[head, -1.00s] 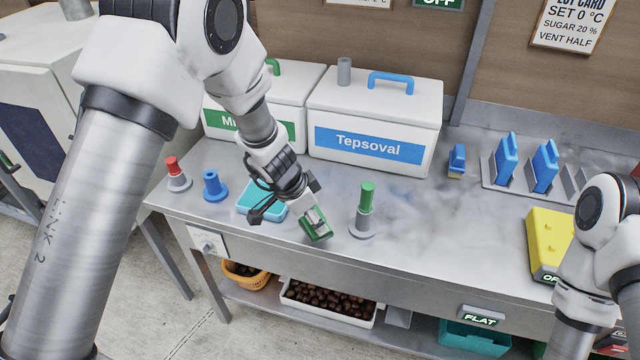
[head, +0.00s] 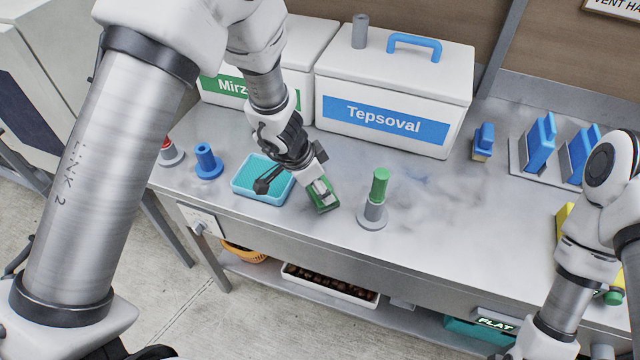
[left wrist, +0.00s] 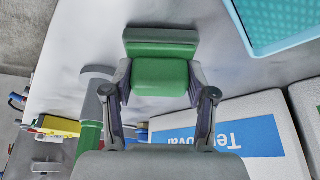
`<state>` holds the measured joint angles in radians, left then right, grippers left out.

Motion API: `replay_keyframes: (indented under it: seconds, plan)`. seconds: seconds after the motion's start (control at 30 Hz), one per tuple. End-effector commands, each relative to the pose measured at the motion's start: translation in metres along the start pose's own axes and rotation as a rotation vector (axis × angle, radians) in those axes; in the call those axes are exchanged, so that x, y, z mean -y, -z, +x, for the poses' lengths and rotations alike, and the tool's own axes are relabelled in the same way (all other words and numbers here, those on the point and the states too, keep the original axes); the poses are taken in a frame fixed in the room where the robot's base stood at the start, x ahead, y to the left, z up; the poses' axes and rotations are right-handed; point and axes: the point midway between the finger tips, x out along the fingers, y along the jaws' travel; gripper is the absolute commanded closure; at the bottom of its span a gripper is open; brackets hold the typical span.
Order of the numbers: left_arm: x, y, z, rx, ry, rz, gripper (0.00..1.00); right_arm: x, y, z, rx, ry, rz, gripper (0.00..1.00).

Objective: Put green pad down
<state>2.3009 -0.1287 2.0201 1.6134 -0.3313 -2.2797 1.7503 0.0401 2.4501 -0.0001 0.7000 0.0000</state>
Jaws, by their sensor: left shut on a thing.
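The green pad (head: 324,205) is in my left gripper (head: 318,190), over the front part of the steel bench between the teal tray and the green-topped stand. In the left wrist view the pad (left wrist: 160,77) sits between the two fingers of the left gripper (left wrist: 160,95), with a grey-green strip along its far side. I cannot tell whether its underside touches the bench. My right arm shows at the right edge of the head view, but its gripper fingers do not show.
A teal tray (head: 243,191) lies just left of the pad. A grey stand with a green top (head: 380,184) is close on the right. A blue peg (head: 206,160) stands further left. The Tepsoval box (head: 390,130) is behind. The bench's right-middle is clear.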

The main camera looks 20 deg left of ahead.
Motion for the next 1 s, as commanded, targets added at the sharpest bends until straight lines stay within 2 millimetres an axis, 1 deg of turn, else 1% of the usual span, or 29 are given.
replay_keyframes:
  seconds: [0.07,0.1,0.17,0.47,0.57,0.6,0.63,0.67,0.73,0.9,1.0]
  plan:
    - [0.000,-0.001,0.003,0.000,0.000,0.001,0.76,0.000,0.000,0.004,0.000,0.000,0.000,0.60]
    - [0.000,-0.001,0.003,0.000,0.000,0.001,0.40,0.000,0.000,0.004,0.000,0.000,0.000,0.60]
    - [0.000,-0.001,0.002,0.000,0.000,0.001,0.19,0.000,0.000,0.003,0.001,0.000,0.000,0.60]
    - [0.000,-0.001,0.001,0.000,0.000,0.000,0.19,0.000,0.000,0.003,0.000,0.000,0.000,0.60]
    - [0.000,0.001,-0.004,0.000,0.000,-0.001,0.19,0.000,0.000,-0.004,0.000,0.000,0.000,0.60]
    - [0.000,0.003,-0.007,0.000,0.000,-0.002,0.19,0.000,0.000,-0.010,0.000,0.000,0.000,0.60]
    - [0.001,0.002,-0.009,-0.002,0.001,-0.001,0.19,0.000,0.000,-0.005,0.000,0.000,0.000,0.60]
    - [0.001,0.001,-0.014,-0.002,0.001,-0.001,0.19,0.000,0.000,-0.003,-0.001,0.000,0.000,0.60]
    - [0.001,0.002,-0.030,-0.004,0.003,0.001,0.19,0.000,0.000,-0.002,0.000,0.000,0.000,0.60]
    - [0.000,0.002,-0.079,-0.004,0.002,0.001,0.19,0.000,0.000,-0.009,0.000,0.000,0.000,0.60]
    - [0.000,0.002,-0.102,-0.003,0.001,0.000,0.19,0.000,0.000,-0.014,0.000,0.000,0.000,0.60]
